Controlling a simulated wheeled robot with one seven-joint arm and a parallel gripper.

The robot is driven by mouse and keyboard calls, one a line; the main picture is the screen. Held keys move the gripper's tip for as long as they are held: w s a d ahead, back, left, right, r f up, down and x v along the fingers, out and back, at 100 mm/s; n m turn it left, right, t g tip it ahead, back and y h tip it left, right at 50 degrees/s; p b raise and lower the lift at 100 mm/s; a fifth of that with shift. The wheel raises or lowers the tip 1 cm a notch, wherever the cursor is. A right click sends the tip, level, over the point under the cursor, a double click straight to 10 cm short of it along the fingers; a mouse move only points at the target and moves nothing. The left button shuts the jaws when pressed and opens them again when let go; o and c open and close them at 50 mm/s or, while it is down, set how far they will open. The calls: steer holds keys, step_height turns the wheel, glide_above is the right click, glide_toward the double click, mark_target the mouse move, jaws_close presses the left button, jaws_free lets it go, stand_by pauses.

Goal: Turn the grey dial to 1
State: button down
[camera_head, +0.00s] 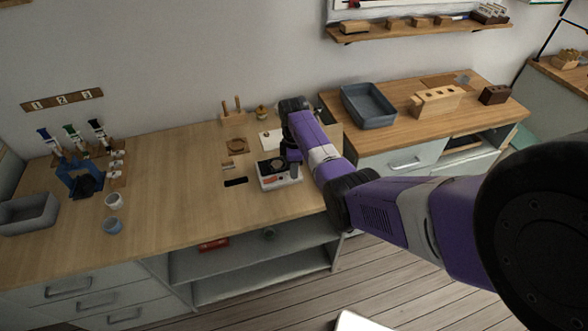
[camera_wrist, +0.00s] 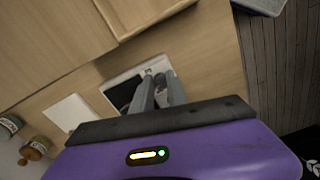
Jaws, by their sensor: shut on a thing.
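A white device (camera_head: 280,182) with a dark top panel stands on the wooden worktop, under the end of my arm. My gripper (camera_head: 292,160) points down over the device's right side. In the wrist view the device (camera_wrist: 150,68) shows its dark panel to the left of my gripper (camera_wrist: 160,80). The two grey fingers are close together and shut on the grey dial at the device. The dial itself is mostly hidden by the fingers, and its setting cannot be read.
A small black strip (camera_head: 236,182) lies left of the device. A white card (camera_head: 270,140) lies behind it. Cups (camera_head: 113,201), a blue stand (camera_head: 80,180) and a grey tray (camera_head: 30,214) are at left. A grey-blue bin (camera_head: 368,106) stands on the right-hand counter.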

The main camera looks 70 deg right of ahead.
steer(key=shift+w+n, duration=0.1)
steer(key=shift+n, duration=1.9)
steer(key=c, duration=1.3)
jaws_free()
steer(key=shift+r, duration=0.15)
steer(key=shift+r+b, duration=0.55)
steer(key=shift+r, duration=3.25)
